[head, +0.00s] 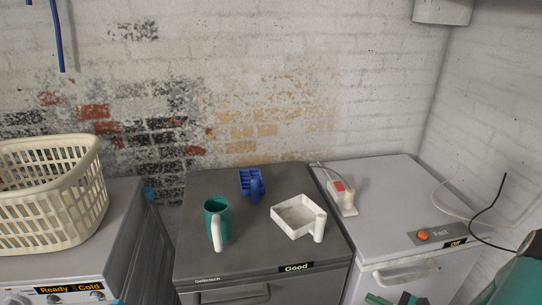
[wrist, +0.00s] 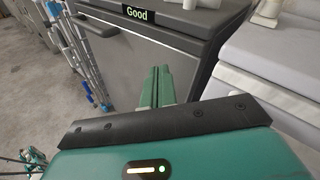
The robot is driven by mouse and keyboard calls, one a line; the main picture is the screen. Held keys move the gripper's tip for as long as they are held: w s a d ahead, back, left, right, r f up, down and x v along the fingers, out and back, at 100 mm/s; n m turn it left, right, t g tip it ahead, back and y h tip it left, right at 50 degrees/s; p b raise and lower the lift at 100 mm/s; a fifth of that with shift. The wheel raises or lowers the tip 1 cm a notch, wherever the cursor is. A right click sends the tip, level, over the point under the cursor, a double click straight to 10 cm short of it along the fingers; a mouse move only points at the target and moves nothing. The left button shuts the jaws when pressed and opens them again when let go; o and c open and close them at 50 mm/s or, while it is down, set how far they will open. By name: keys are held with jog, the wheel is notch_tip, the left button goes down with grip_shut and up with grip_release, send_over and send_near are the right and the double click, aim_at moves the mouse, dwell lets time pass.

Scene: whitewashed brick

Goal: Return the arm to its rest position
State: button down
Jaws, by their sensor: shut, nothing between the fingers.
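My gripper (wrist: 159,74) shows in the wrist view as two green fingers side by side, shut and empty. It is low, in front of the dark grey cabinet (wrist: 150,45), below its "Good" label, and touches nothing that I can see. In the head view, green parts of my arm (head: 520,280) show at the lower right, in front of the white appliance.
On the grey cabinet (head: 190,260) stand a green mug (head: 224,218), a blue item (head: 250,184) and a white square dish (head: 292,216). A power strip (head: 343,198) lies on the white appliance (head: 390,180). A laundry basket (head: 50,190) stands left. A black cable (head: 497,205) hangs right.

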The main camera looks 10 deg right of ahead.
jog(key=s+a+r+n+g+h, duration=0.3)
jog(key=a+r+n+g, duration=0.8)
jog(key=a+r+n, duration=0.35)
jog(key=s+a+r+n+t+h, duration=0.2)
jog(key=s+r+n+h, duration=0.1)
jog(key=r+n, duration=0.2)
jog(key=s+a+r+n+t+h, duration=0.2)
jog(key=s+a+r+n+h, duration=0.1)
jog(key=r, duration=0.6)
jog(key=shift+s+a+n+h, duration=0.2)
jog(key=shift+s+n+h, duration=0.3)
jog(key=shift+n+h, duration=0.5)
